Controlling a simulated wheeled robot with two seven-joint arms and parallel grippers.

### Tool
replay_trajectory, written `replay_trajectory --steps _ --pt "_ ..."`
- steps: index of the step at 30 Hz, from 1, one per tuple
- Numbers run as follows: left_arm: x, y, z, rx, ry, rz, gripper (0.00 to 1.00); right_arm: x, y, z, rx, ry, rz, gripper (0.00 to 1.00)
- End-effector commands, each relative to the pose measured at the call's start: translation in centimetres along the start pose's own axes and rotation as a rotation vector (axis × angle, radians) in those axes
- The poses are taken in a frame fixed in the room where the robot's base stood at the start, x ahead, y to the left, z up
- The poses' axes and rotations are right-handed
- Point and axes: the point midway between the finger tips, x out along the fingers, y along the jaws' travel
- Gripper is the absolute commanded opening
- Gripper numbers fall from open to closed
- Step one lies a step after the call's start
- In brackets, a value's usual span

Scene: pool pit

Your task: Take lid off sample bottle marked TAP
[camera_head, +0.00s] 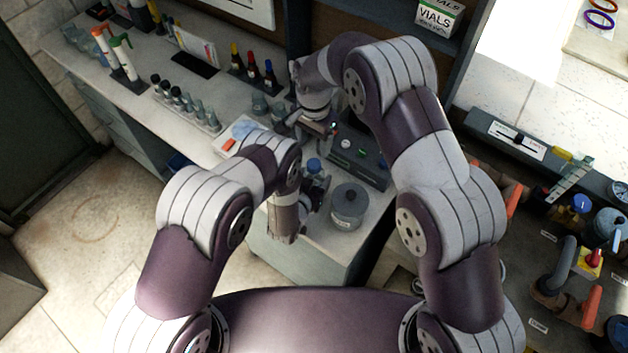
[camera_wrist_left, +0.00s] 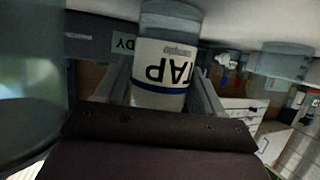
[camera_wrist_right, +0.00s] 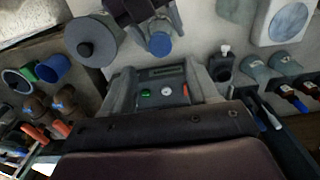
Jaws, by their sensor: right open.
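The sample bottle marked TAP (camera_wrist_left: 165,60) shows its label upside down in the left wrist view. It stands between the fingers of my left gripper (camera_wrist_left: 165,95), which look closed against its sides. The gripper body hides the bottle's top there. The bottle's blue lid (camera_head: 314,164) is on it in the head view, and the lid also shows in the right wrist view (camera_wrist_right: 158,43). My left gripper (camera_head: 312,186) is low beside the bottle in the head view. My right gripper (camera_wrist_right: 165,92) is open and empty, above the bench meter and apart from the lid.
The dark meter (camera_head: 358,155) with a green button lies behind the bottle. A grey lidded pot (camera_head: 348,207) stands close to the right, near the bench edge.

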Motion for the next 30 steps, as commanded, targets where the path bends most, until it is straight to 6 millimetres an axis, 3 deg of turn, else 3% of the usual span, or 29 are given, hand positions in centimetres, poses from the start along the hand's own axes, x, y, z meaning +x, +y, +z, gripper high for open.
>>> replay_trajectory --steps 1,6,11,21,30 --pt "0.0 0.0 0.0 0.000 0.000 0.000 0.50 0.0 0.0 0.0 0.000 0.000 0.000 0.59" --pt "0.0 0.0 0.0 0.000 0.000 0.000 0.00 0.0 0.0 0.0 0.000 0.000 -0.001 0.59" --pt "0.0 0.0 0.0 0.000 0.000 0.000 0.00 0.9 0.1 0.0 0.000 -0.001 0.001 0.59" --pt "0.0 0.0 0.0 0.000 0.000 0.000 0.00 6.9 0.0 0.0 0.000 -0.001 0.000 0.59" --pt "0.0 0.0 0.0 0.000 -0.001 0.000 0.00 8.0 0.0 -0.1 0.000 0.001 -0.002 0.59"
